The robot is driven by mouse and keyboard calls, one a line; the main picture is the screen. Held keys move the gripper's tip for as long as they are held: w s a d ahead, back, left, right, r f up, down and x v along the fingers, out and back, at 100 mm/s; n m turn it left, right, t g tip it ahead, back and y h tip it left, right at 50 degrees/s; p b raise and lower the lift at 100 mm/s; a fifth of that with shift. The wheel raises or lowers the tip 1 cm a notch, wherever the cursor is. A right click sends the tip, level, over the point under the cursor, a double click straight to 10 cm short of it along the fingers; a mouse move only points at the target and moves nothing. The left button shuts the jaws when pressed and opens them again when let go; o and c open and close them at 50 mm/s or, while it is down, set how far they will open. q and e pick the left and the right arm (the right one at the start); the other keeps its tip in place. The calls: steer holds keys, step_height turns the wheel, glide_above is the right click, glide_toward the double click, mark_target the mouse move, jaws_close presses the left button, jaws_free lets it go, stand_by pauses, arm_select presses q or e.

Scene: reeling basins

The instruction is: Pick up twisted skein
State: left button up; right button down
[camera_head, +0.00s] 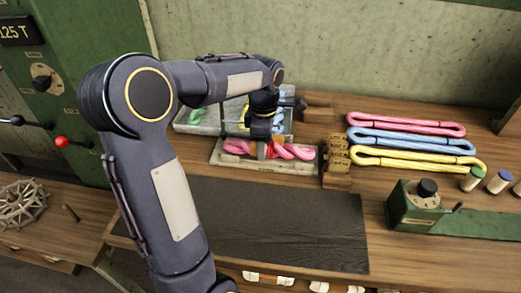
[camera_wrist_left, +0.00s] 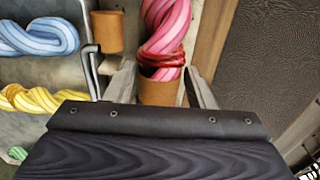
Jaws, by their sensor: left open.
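A pink twisted skein (camera_head: 292,151) lies in the front section of a pale tray (camera_head: 216,157). My left gripper (camera_head: 264,149) points down over its middle, by a red band around it. In the left wrist view the pink skein (camera_wrist_left: 165,25) runs between the two spread fingers of my left gripper (camera_wrist_left: 160,76), with the dark red band (camera_wrist_left: 162,59) near the tips. The fingers stand apart, one on each side. Whether they touch the skein cannot be told. My right gripper is out of view.
Blue (camera_wrist_left: 40,38) and yellow (camera_wrist_left: 32,99) twisted skeins lie in the neighbouring tray section. A bent dark rod (camera_wrist_left: 91,70) stands close beside one finger. Pink, blue and yellow loops (camera_head: 410,142) lie at right. A dark mat (camera_head: 280,220) in front is clear.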

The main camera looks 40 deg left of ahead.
arm_select(q)
steer(key=c, duration=0.8)
steer(key=shift+c, duration=0.3)
steer(key=shift+r, duration=0.1)
steer(key=shift+r, duration=0.6)
steer(key=s+d+r, duration=0.9)
steer(key=d+r, duration=0.1)
steer(key=r, duration=0.1)
steer(key=shift+s+d+r+p, duration=0.15)
steer(key=shift+d+r+p, duration=0.15)
steer(key=shift+p, duration=0.1)
steer(key=shift+s, duration=0.1)
